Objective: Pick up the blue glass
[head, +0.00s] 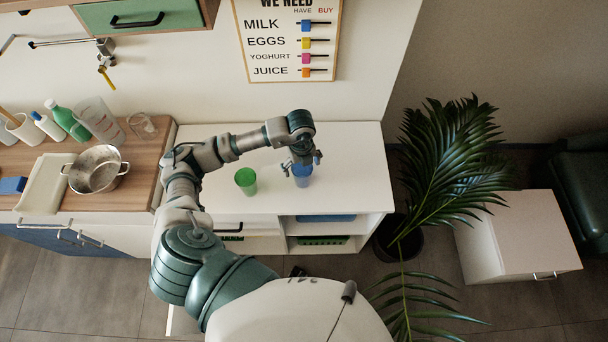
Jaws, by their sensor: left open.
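The blue glass (302,178) stands upright on the white counter (345,165), toward its right side. My left gripper (301,163) is right over the glass, its open fingers reaching down around the top of it. The gripper and wrist hide the rim of the glass, and I cannot tell whether the fingers touch it. My right gripper is not in the head view.
A green glass (246,181) stands on the counter to the left of the blue one. A metal pot (97,170) and bottles stand on the wooden worktop at the left. A plant (450,170) stands right of the counter. The counter's right end is clear.

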